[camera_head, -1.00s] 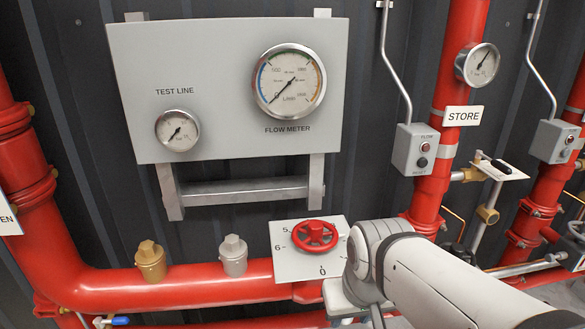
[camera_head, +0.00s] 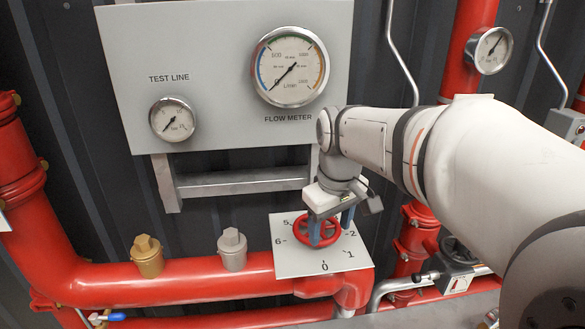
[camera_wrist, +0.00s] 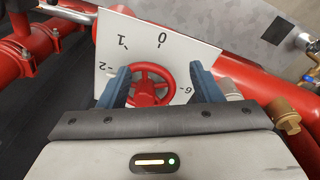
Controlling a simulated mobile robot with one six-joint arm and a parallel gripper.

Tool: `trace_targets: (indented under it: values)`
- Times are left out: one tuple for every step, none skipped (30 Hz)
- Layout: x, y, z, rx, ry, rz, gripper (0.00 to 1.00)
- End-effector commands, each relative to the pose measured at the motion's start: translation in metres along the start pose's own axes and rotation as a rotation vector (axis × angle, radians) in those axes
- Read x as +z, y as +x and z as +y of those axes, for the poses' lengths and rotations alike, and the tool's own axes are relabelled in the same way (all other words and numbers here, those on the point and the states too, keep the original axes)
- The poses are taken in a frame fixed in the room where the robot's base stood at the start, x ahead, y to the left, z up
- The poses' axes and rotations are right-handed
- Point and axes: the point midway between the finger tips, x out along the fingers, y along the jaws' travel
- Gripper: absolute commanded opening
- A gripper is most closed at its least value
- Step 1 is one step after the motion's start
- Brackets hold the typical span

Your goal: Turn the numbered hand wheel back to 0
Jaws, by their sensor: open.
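The red hand wheel (camera_head: 327,243) sits on a pale square number plate (camera_head: 290,262), in front of the red pipe. The plate shows 0 at the bottom, 1 and 2 at the right, and 5 and 6 at the left; other numbers are hidden. My gripper (camera_head: 331,226) is over the wheel, with its blue fingers apart. In the wrist view, the wheel (camera_wrist: 149,87) lies between the open fingers of my gripper (camera_wrist: 163,82), nearer the left one. I cannot tell whether either finger touches the rim. No pointer on the wheel is clear.
A gauge panel (camera_head: 215,75) with the flow meter (camera_head: 290,68) and test line gauge (camera_head: 173,119) hangs above. A brass cap (camera_head: 147,257) and a silver cap (camera_head: 232,250) stand on the pipe left of the plate. Red pipes and a small valve (camera_head: 456,274) are at the right.

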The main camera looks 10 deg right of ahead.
Motion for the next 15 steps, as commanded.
trace_targets:
  values:
    - [-0.021, -0.002, 0.009, -0.011, -0.062, -0.022, 0.59]
    - [-0.031, -0.003, 0.013, -0.017, -0.102, -0.033, 0.59]
    - [-0.043, -0.005, 0.019, -0.026, -0.15, -0.047, 0.59]
    - [-0.052, -0.005, 0.022, -0.032, -0.184, -0.056, 0.59]
    - [-0.059, -0.006, 0.025, -0.038, -0.215, -0.064, 0.59]
    - [-0.069, -0.007, 0.029, -0.045, -0.253, -0.073, 0.59]
    - [-0.074, -0.007, 0.032, -0.05, -0.277, -0.079, 0.59]
    - [-0.079, -0.007, 0.034, -0.055, -0.298, -0.085, 0.59]
    - [-0.085, -0.007, 0.036, -0.06, -0.322, -0.09, 0.59]
    - [-0.088, -0.007, 0.037, -0.063, -0.337, -0.093, 0.59]
    - [-0.09, -0.007, 0.038, -0.065, -0.348, -0.095, 0.59]
    - [-0.093, -0.007, 0.039, -0.068, -0.359, -0.098, 0.59]
    - [-0.094, -0.005, 0.04, -0.069, -0.365, -0.099, 0.59]
    - [-0.094, -0.004, 0.04, -0.07, -0.369, -0.1, 0.59]
    - [-0.094, 0.0, 0.04, -0.071, -0.372, -0.101, 0.59]
